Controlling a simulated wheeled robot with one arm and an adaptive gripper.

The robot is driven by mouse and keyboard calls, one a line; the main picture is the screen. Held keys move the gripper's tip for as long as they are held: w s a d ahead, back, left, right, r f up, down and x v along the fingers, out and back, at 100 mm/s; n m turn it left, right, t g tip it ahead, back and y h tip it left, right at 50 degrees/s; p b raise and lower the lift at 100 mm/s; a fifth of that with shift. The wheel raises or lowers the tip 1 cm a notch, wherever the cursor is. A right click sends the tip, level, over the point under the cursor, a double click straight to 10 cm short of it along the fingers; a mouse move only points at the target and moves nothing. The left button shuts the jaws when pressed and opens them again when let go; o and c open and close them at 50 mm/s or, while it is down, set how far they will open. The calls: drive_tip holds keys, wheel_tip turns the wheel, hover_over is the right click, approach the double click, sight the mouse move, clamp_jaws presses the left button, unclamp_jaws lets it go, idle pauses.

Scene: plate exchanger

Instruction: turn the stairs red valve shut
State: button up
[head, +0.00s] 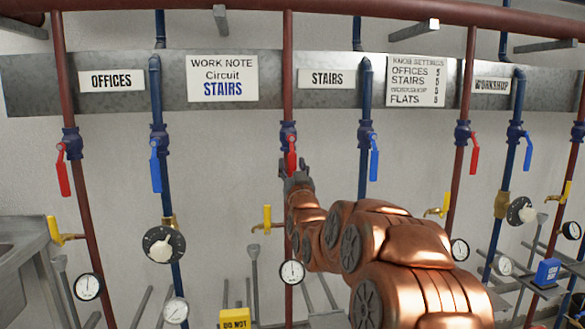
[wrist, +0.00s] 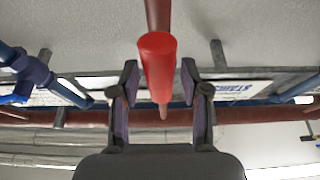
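The stairs red valve has a red lever handle (head: 291,155) on a blue valve body (head: 288,134), on the dark red pipe left of the STAIRS label (head: 327,78). The handle points down, roughly along the pipe. My gripper (head: 297,178) is just below it, partly covering its lower end. In the wrist view the red handle (wrist: 158,65) shows between the two fingers of my open gripper (wrist: 159,76), with a gap on each side. Whether the fingertips reach its depth is hard to tell. The valve body is not clear in the wrist view.
The stairs blue valve handle (head: 374,157) hangs close by on the right. The offices blue handle (head: 155,168) is further left. A yellow tap (head: 266,218) and a gauge (head: 292,272) sit below my gripper. A work note (head: 222,78) reads Circuit STAIRS.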

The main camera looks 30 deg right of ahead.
clamp_jaws()
idle(0.3)
drive_tip(key=shift+a, duration=0.1)
